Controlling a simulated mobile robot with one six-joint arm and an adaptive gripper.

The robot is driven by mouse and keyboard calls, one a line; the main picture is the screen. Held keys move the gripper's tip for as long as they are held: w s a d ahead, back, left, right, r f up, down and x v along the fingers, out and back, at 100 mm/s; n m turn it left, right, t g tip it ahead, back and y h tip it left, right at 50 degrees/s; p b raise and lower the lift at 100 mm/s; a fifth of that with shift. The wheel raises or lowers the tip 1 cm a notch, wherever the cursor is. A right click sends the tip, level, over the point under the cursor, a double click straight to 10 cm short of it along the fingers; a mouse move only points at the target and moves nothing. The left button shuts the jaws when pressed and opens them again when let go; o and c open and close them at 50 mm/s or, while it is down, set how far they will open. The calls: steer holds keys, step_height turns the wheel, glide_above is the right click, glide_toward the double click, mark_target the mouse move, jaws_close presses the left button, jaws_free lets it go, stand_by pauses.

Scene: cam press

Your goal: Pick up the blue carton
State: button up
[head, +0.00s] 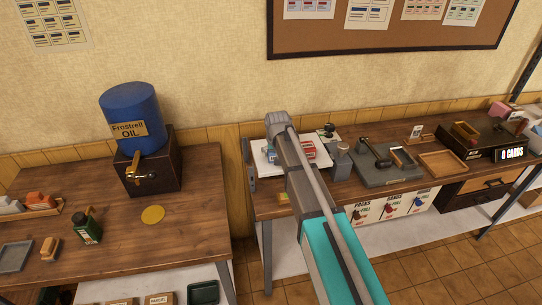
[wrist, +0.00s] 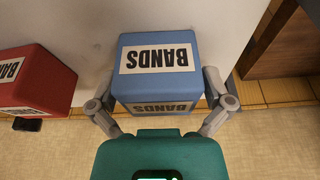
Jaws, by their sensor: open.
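The blue carton (wrist: 153,62) has white labels reading BANDS and sits on a white surface. In the wrist view it stands between the two fingers of my gripper (wrist: 161,103), which are spread open on either side of it. The fingertips are close to the carton's sides; I cannot tell whether they touch. In the head view the blue carton (head: 271,154) shows only as a small patch beside my arm, which hides much of that area and my gripper's fingers.
A red carton (wrist: 37,78) labelled BANDS stands left of the blue one in the wrist view, with a gap between. In the head view, a grey press base (head: 385,177) and a wooden tray (head: 443,164) lie to the right. A blue oil drum (head: 131,117) stands on the left table.

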stand_by(0.3)
steer(key=c, duration=1)
steer(key=shift+r, duration=0.15)
step_height(320, 180, up, 3)
steer(key=p, duration=0.3)
steer(key=s+d+r+p, duration=0.2)
steer(key=d+r+p, duration=0.7)
steer(key=d, duration=0.4)
steer(key=shift+s+d+r+p, duration=0.35)
steer(key=shift+s+r+p, duration=0.05)
steer(key=shift+p, duration=0.1)
